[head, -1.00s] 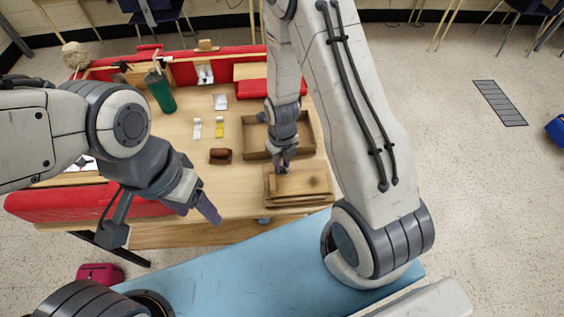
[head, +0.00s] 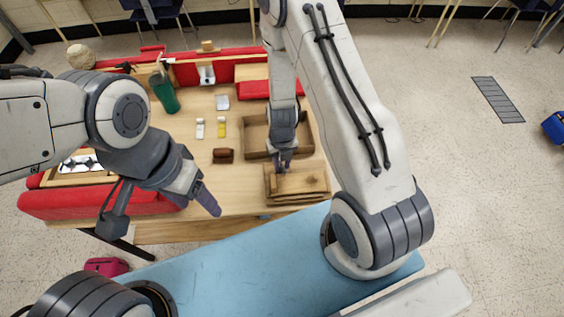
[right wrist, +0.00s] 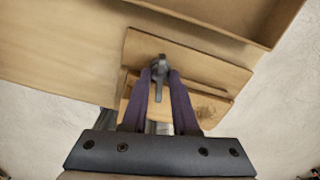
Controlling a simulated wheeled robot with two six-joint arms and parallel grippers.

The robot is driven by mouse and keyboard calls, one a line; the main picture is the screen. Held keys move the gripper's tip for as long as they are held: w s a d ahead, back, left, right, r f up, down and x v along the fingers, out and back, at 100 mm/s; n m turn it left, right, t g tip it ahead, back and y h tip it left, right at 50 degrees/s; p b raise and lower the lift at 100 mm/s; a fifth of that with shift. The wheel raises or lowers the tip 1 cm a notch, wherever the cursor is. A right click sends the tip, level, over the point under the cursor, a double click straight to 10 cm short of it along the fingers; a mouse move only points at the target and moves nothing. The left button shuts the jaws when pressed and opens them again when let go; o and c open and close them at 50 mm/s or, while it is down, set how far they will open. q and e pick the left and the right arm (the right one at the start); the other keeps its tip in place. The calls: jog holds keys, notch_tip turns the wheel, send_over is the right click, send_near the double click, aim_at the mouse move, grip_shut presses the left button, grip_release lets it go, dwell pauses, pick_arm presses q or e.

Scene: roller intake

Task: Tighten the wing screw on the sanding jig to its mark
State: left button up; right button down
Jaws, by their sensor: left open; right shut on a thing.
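The sanding jig (head: 305,184) is a light wooden block lying on the table's near right part. It also shows in the right wrist view (right wrist: 190,66). The wing screw (right wrist: 160,68) is a small dark grey piece on the jig, between my right fingertips in the right wrist view. My right gripper (head: 282,168) is at the jig, shut on the wing screw; it also shows in the right wrist view (right wrist: 161,75). The mark cannot be made out. My left gripper (head: 213,207) is open and empty, above the table's near edge, left of the jig.
An open wooden tray (head: 305,140) stands right behind the jig.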

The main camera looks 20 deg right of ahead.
jog(key=shift+m, duration=0.9)
jog(key=shift+m, duration=0.8)
jog(key=c, duration=0.9)
grip_release()
jog(key=shift+r, duration=0.1)
notch_tip(320, 180, up, 7)
jog(key=p, duration=0.7)
